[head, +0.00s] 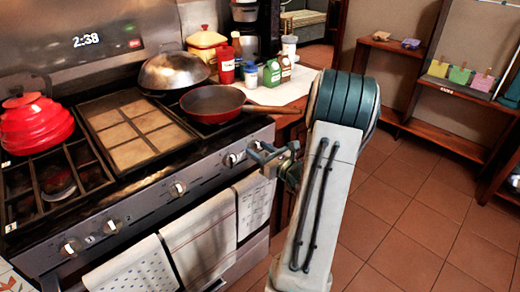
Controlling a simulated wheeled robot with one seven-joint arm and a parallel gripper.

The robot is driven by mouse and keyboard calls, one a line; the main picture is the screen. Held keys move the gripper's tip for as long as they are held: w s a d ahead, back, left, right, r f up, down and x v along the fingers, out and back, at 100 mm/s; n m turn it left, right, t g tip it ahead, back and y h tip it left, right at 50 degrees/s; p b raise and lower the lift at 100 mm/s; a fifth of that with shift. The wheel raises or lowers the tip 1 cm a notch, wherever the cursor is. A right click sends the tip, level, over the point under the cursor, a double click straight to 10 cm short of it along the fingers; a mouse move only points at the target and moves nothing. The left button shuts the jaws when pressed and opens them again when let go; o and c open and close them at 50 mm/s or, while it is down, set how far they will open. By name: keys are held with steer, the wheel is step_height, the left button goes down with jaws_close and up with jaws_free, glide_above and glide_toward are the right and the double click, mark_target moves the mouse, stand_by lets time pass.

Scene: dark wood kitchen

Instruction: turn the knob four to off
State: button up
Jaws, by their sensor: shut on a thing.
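The stove's front panel (145,207) carries a row of silver knobs. One knob (70,249) is at the left end, a second (112,227) is beside it, and a third (178,189) is near the middle. Another knob (230,160) is toward the right. My gripper (257,152) reaches in from the right and is shut on the rightmost knob (255,146), which its fingers partly hide. I cannot read the knob's marking or tell its exact angle.
A red pan (212,104) sits on the right burner, with its handle over the counter edge above my gripper. A wok lid (174,71) is behind it. A red pot (35,124) stands at left. Towels (198,233) hang below the knobs. Tiled floor (410,225) is open at right.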

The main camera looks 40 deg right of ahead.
stand_by(0.3)
steer(key=o, duration=1)
steer(key=shift+c, duration=0.2)
steer(key=shift+s, duration=0.1)
steer(key=s+d, duration=0.1)
steer(key=s, duration=1.2)
steer(key=shift+s, duration=0.3)
